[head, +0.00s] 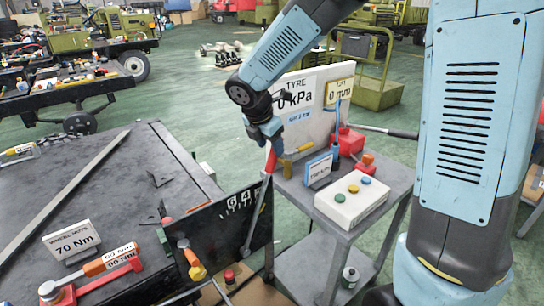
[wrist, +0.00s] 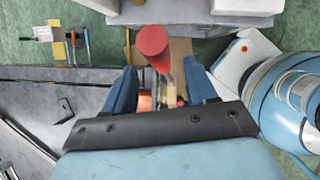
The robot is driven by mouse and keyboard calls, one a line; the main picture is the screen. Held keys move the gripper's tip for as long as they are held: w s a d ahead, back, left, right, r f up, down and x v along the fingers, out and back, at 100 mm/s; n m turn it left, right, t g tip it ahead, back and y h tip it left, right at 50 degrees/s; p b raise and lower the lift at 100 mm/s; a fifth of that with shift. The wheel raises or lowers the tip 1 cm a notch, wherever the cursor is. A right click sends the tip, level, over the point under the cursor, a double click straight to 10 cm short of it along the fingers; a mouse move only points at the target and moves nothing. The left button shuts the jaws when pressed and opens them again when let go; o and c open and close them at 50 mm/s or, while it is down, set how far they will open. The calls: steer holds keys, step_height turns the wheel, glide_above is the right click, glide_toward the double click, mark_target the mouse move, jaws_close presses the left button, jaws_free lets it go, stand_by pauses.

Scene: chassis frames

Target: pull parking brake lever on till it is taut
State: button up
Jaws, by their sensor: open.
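The parking brake lever (head: 257,215) is a thin grey bar standing by the black side plate (head: 220,235), tilted a little right, with a red grip (head: 271,160) at its top. My gripper (head: 272,138) is just above the red grip, pointing down. In the wrist view the red grip (wrist: 152,42) lies between and slightly beyond the two blue fingers of my open gripper (wrist: 160,70). I see no finger pressed against it. The lever's bar is mostly hidden in the wrist view.
A grey trolley (head: 290,182) stands close right, bearing a white button box (head: 351,200) and a sign board (head: 308,110). The dark bench (head: 85,190) on the left holds a 70 Nm sign (head: 72,240) and a torque wrench (head: 110,260). Green floor lies behind.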

mark_target(272, 151)
steer(key=x, duration=0.5)
steer(key=shift+d+f, duration=0.1)
steer(key=shift+f, duration=0.2)
steer(key=shift+w, duration=0.1)
steer(key=shift+c, duration=0.5)
jaws_close()
